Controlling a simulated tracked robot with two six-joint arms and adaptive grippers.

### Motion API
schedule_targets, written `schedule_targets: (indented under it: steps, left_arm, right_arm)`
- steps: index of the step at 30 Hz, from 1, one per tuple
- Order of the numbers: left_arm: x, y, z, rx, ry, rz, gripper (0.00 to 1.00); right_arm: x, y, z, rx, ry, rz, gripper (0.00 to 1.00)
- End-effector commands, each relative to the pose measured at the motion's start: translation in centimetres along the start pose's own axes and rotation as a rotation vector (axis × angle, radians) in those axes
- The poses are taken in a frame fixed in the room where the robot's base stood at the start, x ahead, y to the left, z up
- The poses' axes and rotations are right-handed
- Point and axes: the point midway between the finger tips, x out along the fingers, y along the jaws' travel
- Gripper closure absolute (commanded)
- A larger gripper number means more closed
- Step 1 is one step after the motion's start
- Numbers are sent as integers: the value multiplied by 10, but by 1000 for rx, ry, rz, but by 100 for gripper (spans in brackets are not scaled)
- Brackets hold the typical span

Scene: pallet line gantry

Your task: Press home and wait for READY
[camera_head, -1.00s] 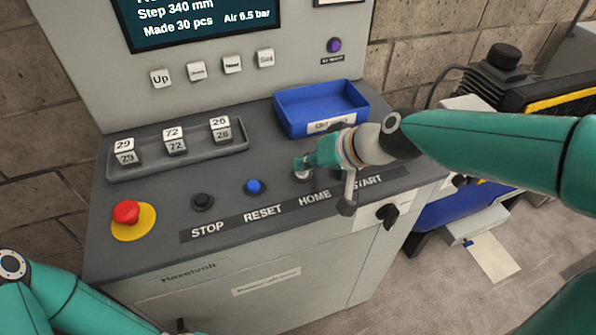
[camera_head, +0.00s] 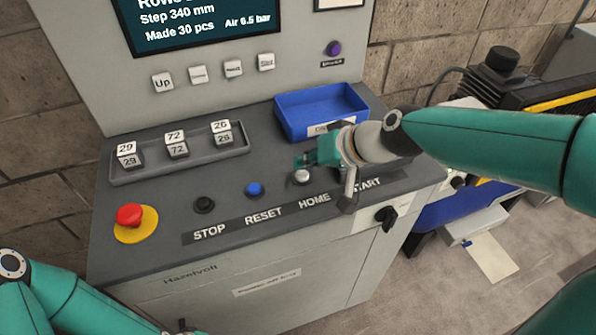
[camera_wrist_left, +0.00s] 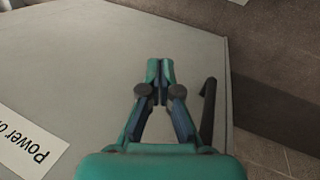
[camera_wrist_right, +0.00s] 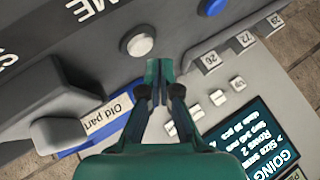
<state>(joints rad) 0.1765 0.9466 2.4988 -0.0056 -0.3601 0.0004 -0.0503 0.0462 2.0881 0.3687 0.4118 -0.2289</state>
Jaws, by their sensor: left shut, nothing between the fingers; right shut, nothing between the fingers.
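The white HOME button (camera_head: 302,177) stands on the sloped grey console above its HOME label; it also shows in the right wrist view (camera_wrist_right: 140,45). My right gripper (camera_head: 306,160) is shut and empty, its tips just above and behind the button; a gap shows between them in the right wrist view. The screen (camera_head: 205,22) is cut off at the top in the head view; in the right wrist view the screen (camera_wrist_right: 255,138) shows a line starting "GOING". My left gripper (camera_wrist_left: 160,68) is shut and empty by the cabinet's pale front.
The black STOP button (camera_head: 204,204), blue RESET button (camera_head: 254,189) and red emergency stop (camera_head: 130,215) are left of HOME. The START button is hidden behind my right gripper. A blue bin (camera_head: 322,108) and a grey tray (camera_head: 180,166) with number blocks lie behind.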

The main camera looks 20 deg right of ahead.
Motion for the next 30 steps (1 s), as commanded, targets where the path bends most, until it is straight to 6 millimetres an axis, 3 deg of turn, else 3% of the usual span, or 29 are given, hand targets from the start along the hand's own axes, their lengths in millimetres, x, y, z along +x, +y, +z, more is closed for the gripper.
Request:
schedule_targets:
  steps: [8,22,30]
  left_arm:
    - [-2,1,0,0,0,0,100]
    - [-37,13,0,0,0,0,100]
    - [-39,14,0,0,0,0,100]
  right_arm:
    - [-2,-1,-1,0,1,0,100]
    - [-32,-23,-24,0,2,0,100]
    - [-35,-25,-25,1,1,0,100]
